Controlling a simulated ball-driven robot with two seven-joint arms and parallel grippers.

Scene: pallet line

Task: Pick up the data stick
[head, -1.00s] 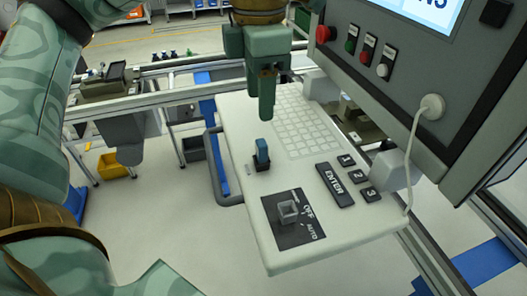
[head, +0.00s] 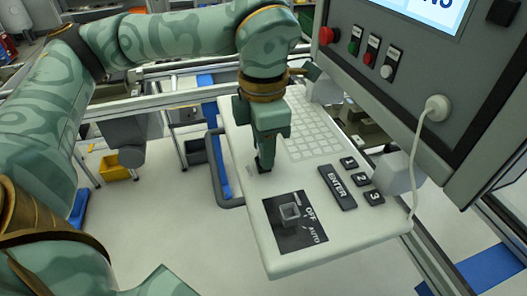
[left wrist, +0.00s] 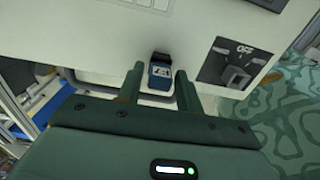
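The data stick (left wrist: 161,74), a small dark and blue block, stands upright on the light console panel (head: 235,140). My left gripper (head: 265,160) points down over it in the head view, where the fingers hide most of the stick. In the left wrist view my left gripper (left wrist: 160,78) is open, with one finger on each side of the stick. A gap shows at the left finger; the right finger is very close, and I cannot tell whether it touches. My right gripper is not in view.
The panel carries a key grid (head: 305,130), an ENTER key (head: 337,187), number keys and a rotary switch (head: 289,212). A screen housing (head: 400,75) with buttons and a white cable (head: 414,150) rises at the right. A blue-grey rail (head: 213,170) runs along the panel's left edge.

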